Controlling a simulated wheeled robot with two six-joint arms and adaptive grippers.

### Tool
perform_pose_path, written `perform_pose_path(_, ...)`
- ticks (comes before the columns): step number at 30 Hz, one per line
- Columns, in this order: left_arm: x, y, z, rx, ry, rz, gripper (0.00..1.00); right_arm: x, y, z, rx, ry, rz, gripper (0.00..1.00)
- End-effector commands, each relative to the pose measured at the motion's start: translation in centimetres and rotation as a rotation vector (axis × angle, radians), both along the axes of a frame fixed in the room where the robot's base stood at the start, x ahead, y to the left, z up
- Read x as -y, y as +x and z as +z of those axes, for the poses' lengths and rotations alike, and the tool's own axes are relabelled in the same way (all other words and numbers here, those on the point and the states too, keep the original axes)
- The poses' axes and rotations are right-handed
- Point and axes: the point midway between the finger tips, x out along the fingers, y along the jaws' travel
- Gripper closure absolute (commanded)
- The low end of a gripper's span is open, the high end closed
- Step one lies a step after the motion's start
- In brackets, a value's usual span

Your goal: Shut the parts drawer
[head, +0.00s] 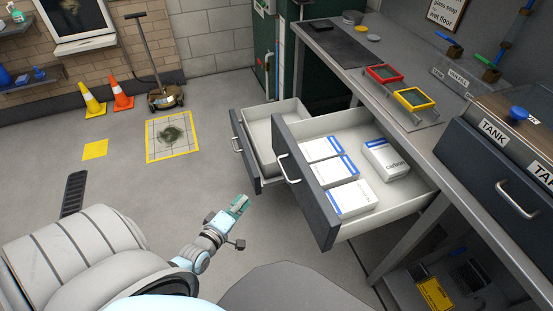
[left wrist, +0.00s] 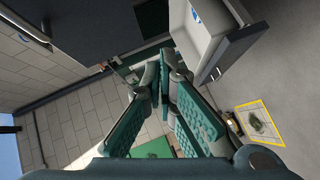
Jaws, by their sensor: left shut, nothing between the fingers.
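Two grey-fronted drawers stand pulled out from under the bench. The nearer drawer (head: 316,204) has a curved handle and holds several white boxes (head: 348,198) with blue edges, at least one marked "carbon". The farther drawer (head: 247,158) is open too, and its visible inside looks empty. I see no label telling which is the parts drawer. My left gripper (head: 240,205) is shut and empty, in front of the drawer fronts and apart from them. In the left wrist view its teal fingers (left wrist: 158,82) point toward the bench side, with an open drawer (left wrist: 240,45) at upper right. My right gripper is out of view.
The bench top (head: 387,102) carries red and yellow frames (head: 414,98). A dark TANK unit (head: 499,190) stands at right. Cones (head: 93,102), a trolley (head: 165,97) and a yellow-edged floor mat (head: 190,151) are at the back left. The floor before the drawers is clear.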

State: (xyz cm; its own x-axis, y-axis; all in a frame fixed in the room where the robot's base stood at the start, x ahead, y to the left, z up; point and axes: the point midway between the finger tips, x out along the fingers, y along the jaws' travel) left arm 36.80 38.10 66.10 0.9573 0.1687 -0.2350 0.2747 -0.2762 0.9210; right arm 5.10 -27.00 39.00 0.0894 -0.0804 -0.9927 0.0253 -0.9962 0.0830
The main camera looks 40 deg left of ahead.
Motion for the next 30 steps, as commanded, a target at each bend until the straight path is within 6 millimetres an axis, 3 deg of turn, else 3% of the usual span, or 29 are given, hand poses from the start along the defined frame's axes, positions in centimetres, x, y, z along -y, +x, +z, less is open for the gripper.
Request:
perform_pose_path(1,-0.3,1.2,0.9,0.12,-0.105,0.022,1.0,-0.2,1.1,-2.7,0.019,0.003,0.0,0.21)
perform_pose_path(3,-0.6,2.3,3.8,0.241,-0.231,0.04,1.0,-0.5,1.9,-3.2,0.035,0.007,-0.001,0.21)
perform_pose_path(6,-0.8,3.3,5.6,0.292,-0.287,0.045,1.0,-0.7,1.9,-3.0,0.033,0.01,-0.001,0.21)
perform_pose_path(13,-1.5,7.3,5.7,0.29,-0.283,0.044,1.0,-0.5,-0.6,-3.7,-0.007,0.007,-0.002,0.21)
perform_pose_path(21,-2.2,12.9,5.5,0.286,-0.283,0.045,1.0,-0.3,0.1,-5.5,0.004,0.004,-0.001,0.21)
perform_pose_path(30,-0.2,15.6,5.7,0.283,-0.282,0.044,1.0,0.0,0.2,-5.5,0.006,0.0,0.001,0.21)
